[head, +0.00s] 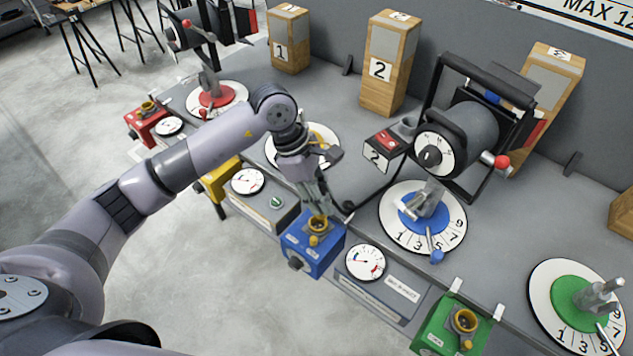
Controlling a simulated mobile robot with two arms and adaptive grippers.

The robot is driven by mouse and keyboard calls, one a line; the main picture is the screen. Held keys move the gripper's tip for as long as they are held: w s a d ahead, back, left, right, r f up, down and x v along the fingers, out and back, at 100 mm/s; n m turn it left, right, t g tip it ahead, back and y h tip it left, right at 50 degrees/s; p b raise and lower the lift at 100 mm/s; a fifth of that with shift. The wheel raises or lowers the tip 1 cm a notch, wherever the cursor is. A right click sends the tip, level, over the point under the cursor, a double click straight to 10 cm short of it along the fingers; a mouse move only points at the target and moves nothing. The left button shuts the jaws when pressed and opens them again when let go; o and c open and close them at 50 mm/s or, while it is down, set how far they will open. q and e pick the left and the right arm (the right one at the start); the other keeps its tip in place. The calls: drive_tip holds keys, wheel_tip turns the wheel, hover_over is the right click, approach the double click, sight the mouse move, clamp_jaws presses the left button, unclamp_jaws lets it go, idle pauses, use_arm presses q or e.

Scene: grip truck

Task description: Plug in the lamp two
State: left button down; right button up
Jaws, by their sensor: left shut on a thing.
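Lamp two (468,132) is a large grey spotlight in a black frame on the bench, beside a box marked 2 (377,157). A black cable (376,199) runs from near that box to the fingertips of my left gripper (317,205). The gripper points down and is shut on the plug, which is mostly hidden between the fingers. It is right over the blue socket box (313,255) with its yellow round socket (318,226). I cannot tell whether the plug touches the socket. My right gripper is out of view.
A red socket box (147,122) and a yellow one (216,183) stand to the left, a green one (452,327) to the right. Round dials with red (216,97), blue (423,211) and green (580,302) centres sit on the bench. Wooden blocks (391,65) stand behind.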

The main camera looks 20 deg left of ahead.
use_arm(q)
drive_tip(key=w+n+t, duration=0.1)
drive_tip(key=n, duration=0.1)
drive_tip(key=w+a+f+n, duration=0.1)
drive_tip(key=n, duration=0.1)
drive_tip(key=w+n+t, duration=0.1)
drive_tip(key=n, duration=0.2)
drive_tip(key=shift+a+f+t+y, duration=0.2)
drive_tip(key=shift+f+t+y, duration=0.1)
drive_tip(key=shift+y, duration=0.1)
drive_tip(key=shift+n, duration=0.4)
drive_tip(key=f+b, duration=0.1)
drive_tip(key=f, duration=0.1)
drive_tip(key=f+b, duration=0.1)
drive_tip(key=f, duration=0.2)
drive_tip(key=shift+w+a+b, duration=0.15)
drive_tip(key=shift+w+b, duration=0.05)
drive_tip(key=shift+b, duration=0.1)
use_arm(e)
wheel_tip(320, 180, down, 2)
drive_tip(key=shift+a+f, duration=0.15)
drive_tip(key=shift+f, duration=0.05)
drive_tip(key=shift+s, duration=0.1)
use_arm(q)
drive_tip(key=shift+f, duration=0.25)
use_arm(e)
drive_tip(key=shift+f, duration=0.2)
